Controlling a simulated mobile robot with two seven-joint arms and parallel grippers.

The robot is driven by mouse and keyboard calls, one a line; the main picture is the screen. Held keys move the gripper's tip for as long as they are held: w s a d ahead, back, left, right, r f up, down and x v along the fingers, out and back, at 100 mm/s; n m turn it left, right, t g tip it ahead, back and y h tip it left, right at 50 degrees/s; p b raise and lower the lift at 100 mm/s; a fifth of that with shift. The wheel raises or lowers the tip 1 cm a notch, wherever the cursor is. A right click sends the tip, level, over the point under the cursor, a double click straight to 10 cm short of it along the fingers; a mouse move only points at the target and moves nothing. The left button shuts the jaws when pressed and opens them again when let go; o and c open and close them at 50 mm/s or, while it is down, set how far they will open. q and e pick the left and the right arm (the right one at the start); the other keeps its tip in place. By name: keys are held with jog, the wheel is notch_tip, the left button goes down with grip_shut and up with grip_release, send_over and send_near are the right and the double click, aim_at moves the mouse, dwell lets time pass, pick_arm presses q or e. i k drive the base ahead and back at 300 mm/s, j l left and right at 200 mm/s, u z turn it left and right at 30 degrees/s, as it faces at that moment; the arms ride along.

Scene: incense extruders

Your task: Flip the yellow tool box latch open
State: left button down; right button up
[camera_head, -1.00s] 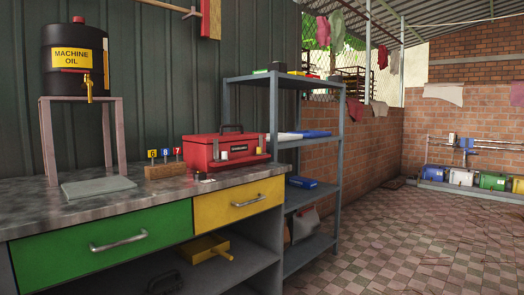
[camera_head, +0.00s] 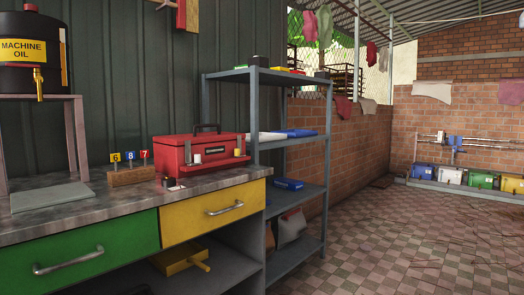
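A red tool box (camera_head: 180,152) with a dark top handle stands closed on the workbench, near its right end. Its front shows a dark label and small pale latches; a yellowish latch (camera_head: 237,152) sits at the right of the front, and a paler latch (camera_head: 196,159) is left of the label. The latches are too small to tell their exact position. Neither of my grippers is in view.
The workbench (camera_head: 52,214) has a green drawer (camera_head: 80,253) and a yellow drawer (camera_head: 213,211), both shut. A numbered wooden block (camera_head: 130,176) stands left of the box. A grey shelf rack (camera_head: 262,76) is right of the bench. Tiled floor (camera_head: 400,230) is open at right.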

aim_at(237, 151)
jog(key=i+l+z, duration=0.3)
jog(key=i, duration=0.5)
jog(key=i+z, duration=0.3)
jog(key=i, duration=0.45)
